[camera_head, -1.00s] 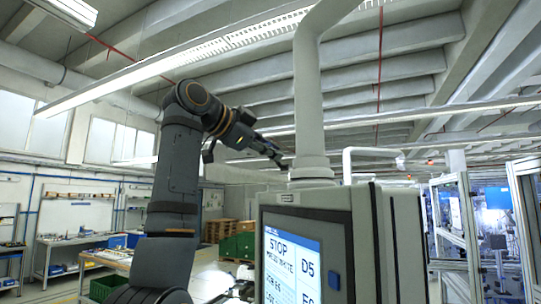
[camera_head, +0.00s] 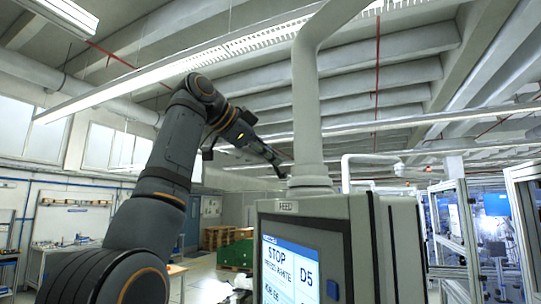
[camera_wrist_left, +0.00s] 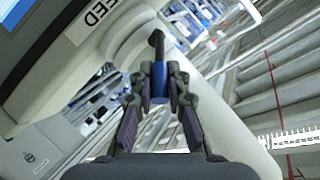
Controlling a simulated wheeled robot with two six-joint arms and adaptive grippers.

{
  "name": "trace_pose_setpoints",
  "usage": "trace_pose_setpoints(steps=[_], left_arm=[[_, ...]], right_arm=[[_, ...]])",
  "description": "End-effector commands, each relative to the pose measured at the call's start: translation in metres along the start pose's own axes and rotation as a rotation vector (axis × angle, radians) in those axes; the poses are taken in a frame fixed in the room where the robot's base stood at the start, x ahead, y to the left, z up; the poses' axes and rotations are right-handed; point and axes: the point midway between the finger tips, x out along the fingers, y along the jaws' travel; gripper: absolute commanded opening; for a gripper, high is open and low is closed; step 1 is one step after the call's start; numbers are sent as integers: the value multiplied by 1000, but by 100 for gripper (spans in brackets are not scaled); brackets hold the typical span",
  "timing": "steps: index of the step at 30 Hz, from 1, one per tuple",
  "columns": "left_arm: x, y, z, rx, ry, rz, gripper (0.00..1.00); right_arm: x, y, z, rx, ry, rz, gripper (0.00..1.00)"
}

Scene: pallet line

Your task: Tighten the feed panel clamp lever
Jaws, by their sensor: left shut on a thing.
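The feed panel (camera_head: 372,245) is a grey box with a lit screen (camera_head: 290,272) that reads STOP. It hangs from a thick pale pole (camera_head: 307,110) with a collar (camera_head: 310,172) at its foot. My left gripper (camera_head: 281,170) is at the left side of this collar. In the left wrist view the left gripper (camera_wrist_left: 158,88) is shut on the clamp lever (camera_wrist_left: 159,74), a blue cylinder with a dark end towards the pale collar. In the head view the lever is too small to tell apart from the fingers. My right gripper is not in view.
The panel's label (camera_wrist_left: 95,20), partly cut off, shows in the left wrist view. Green crates (camera_head: 236,254) and pallets stand on the floor behind. A workbench (camera_head: 68,246) is at the far left. Metal-framed machines (camera_head: 455,225) stand at the right.

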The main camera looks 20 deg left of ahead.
Motion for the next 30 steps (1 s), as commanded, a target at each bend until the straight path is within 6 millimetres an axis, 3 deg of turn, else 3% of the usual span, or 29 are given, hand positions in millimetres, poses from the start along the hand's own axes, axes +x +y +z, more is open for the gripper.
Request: trace_pose_setpoints(steps=[4,5,9,20,23,30], left_arm=[[1,1,2,-2,-4,5,0],[1,1,2,-2,-4,5,20],[1,1,1,-2,-2,3,38],[-5,0,0,-1,0,0,39],[-20,-1,0,-1,1,-3,39],[-80,-1,1,-1,1,-3,39]], right_arm=[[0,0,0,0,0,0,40],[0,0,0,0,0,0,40],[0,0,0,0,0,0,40],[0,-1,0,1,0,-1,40],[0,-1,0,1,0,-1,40],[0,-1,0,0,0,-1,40]])
